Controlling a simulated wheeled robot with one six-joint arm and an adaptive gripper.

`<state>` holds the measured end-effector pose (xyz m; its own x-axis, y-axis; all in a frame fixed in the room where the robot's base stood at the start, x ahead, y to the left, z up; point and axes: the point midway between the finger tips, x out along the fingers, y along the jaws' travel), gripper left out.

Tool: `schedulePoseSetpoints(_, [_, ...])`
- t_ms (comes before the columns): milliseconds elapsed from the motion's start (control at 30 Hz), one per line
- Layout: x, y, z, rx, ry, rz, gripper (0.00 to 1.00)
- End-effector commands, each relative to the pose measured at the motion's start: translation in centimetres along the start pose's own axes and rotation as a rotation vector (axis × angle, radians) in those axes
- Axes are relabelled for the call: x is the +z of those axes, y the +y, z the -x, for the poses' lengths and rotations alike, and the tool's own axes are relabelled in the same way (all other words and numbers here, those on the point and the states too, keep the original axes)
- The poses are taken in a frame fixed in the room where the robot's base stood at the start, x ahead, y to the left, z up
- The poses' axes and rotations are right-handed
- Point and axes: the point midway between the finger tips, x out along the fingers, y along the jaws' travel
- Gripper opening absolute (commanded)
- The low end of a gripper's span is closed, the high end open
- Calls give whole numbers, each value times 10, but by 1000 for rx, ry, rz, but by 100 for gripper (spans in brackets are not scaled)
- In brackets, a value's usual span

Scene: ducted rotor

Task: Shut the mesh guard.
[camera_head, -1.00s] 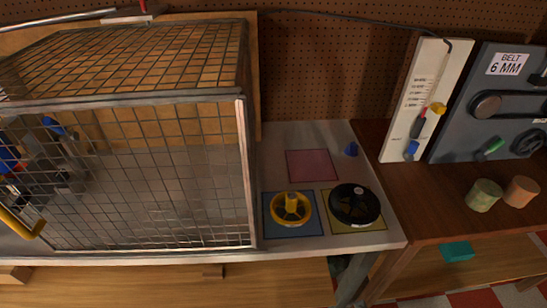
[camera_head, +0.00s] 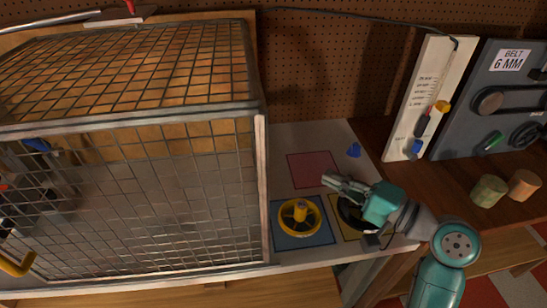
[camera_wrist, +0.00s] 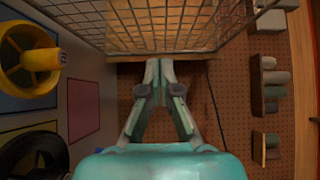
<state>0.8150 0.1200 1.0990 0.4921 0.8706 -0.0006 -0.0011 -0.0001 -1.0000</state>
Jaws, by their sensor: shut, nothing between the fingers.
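The mesh guard (camera_head: 150,195) is a grey-framed wire cage at the left of the head view, over the bench. Its front and top panels show, with a yellow handle (camera_head: 15,265) at the lower left. I cannot tell from these views whether it is fully shut. My gripper (camera_head: 328,181) is right of the cage, above the bench, with its fingers pointing left. In the wrist view the gripper (camera_wrist: 159,70) is closed and empty, and the guard's mesh (camera_wrist: 150,22) spreads beyond the fingertips. I see no clear contact.
A yellow rotor (camera_head: 300,217) sits on a blue square, and a black ring (camera_head: 350,212) is partly hidden by my arm. A pink square (camera_head: 313,168) is bare. A white gauge board (camera_head: 428,100) and a grey belt panel (camera_head: 500,100) stand at right, near two cylinders (camera_head: 489,190).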

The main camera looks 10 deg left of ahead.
Motion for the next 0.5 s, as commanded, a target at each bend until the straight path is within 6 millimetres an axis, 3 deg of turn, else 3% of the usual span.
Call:
schedulePoseSetpoints(167, [1,-4,-11,0,-14,-1,0])
schedulePoseSetpoints(500, [2,-3,-71,0,-14,0,0])
